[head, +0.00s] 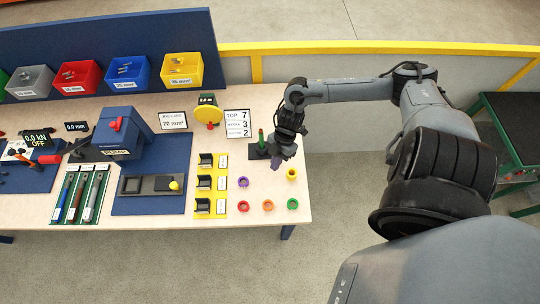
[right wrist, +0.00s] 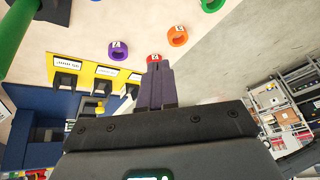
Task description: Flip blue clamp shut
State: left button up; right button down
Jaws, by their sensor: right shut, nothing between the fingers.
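My right gripper (head: 276,162) hangs over the right end of the table, and its fingers are shut and empty. In the right wrist view its closed fingers (right wrist: 157,84) point toward a red ring, with no contact that I can make out. No part stands out clearly as a blue clamp. A blue machine housing (head: 118,138) with a red knob (head: 116,124) stands left of centre. Black clamp-like blocks (head: 204,183) sit on yellow plates, well to the left of the gripper. My left gripper is not in view.
A green post (head: 261,140) on a dark base stands close to the gripper. Bins, including a yellow one (head: 182,70), line the back.

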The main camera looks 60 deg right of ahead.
jog(key=w+d+r+h, duration=0.1)
jog(key=w+d+r, duration=0.1)
jog(key=w+d, duration=0.1)
jog(key=shift+w+d+r+t+b, duration=0.3)
jog(key=shift+d+r+t, duration=0.1)
jog(key=shift+d, duration=0.25)
jog(key=shift+f, duration=0.1)
jog(key=f, duration=0.3)
jog(key=f+p, duration=0.1)
jog(key=f, duration=0.5)
jog(key=shift+w+a+f+p, duration=0.1)
jog(key=shift+a+f+p, duration=0.2)
jog(key=shift+a+f, duration=0.1)
jog(key=shift+d+f, duration=0.1)
jog(key=shift+d, duration=0.25)
jog(key=shift+s+d+f, duration=0.1)
jog(key=shift+s+d, duration=0.1)
jog(key=shift+d, duration=0.05)
